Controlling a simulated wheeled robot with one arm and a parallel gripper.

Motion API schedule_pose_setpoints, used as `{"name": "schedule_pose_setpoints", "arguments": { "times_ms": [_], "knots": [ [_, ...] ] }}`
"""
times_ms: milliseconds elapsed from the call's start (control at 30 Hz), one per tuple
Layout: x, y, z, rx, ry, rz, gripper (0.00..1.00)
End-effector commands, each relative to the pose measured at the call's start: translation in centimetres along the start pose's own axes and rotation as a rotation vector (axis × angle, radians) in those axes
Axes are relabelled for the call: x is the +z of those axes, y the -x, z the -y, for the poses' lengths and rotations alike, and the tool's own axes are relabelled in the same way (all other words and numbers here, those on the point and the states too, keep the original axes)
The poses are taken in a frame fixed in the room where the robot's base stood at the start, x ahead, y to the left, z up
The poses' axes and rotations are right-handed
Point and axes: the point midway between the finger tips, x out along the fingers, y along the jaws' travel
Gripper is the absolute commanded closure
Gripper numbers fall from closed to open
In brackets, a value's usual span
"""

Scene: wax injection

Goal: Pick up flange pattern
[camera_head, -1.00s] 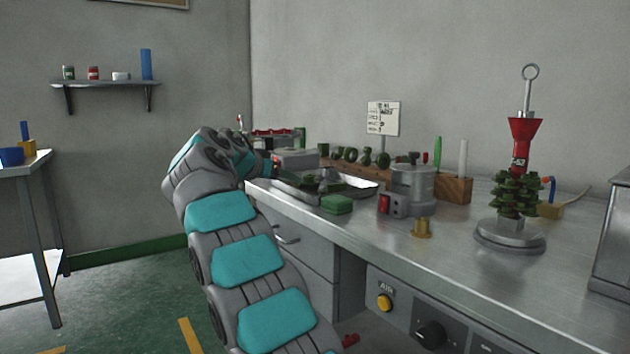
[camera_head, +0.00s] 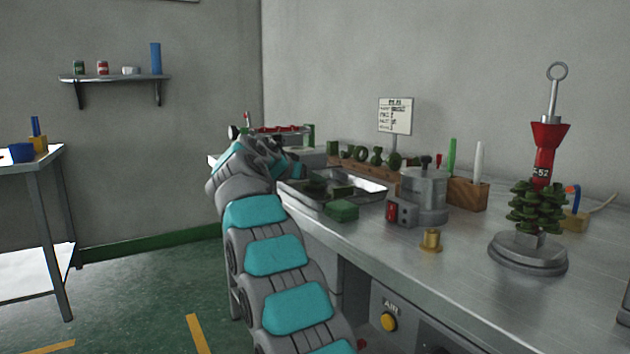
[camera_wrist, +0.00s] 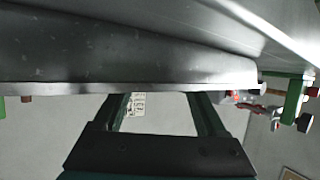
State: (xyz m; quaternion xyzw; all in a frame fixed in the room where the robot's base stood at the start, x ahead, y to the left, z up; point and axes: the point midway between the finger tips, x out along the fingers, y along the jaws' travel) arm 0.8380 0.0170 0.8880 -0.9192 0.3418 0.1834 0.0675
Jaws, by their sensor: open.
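Several green wax patterns (camera_head: 380,155) stand along a wooden rack at the back of the bench, and more green pieces (camera_head: 325,187) lie in a shallow metal tray (camera_head: 366,188). I cannot tell which one is the flange pattern. My arm reaches up to the left end of the bench in the head view, where my gripper is mostly hidden by the wrist. In the wrist view my gripper (camera_wrist: 160,101) is open, with nothing seen between its two dark fingers. A broad grey metal surface (camera_wrist: 110,55) lies across the view beyond the fingertips.
On the bench (camera_head: 475,270) are a green block (camera_head: 341,210), a grey metal device (camera_head: 424,193), a brass piece (camera_head: 430,240) and a stand with a green cluster (camera_head: 537,208). A red-and-green fixture (camera_head: 280,131) stands behind my wrist.

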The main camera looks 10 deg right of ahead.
Motion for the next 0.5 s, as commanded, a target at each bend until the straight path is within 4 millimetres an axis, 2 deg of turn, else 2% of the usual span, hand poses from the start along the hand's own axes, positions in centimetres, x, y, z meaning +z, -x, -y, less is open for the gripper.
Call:
{"name": "schedule_pose_setpoints", "arguments": {
  "times_ms": [133, 367, 500],
  "knots": [
    [-0.1, -1.8, 0.0, 0.001, 0.001, 0.001, 0.26],
    [-0.1, -2.1, -0.1, 0.000, -0.001, -0.001, 0.26],
    [-0.1, -2.1, -0.1, 0.000, -0.001, -0.001, 0.41]
  ]
}}
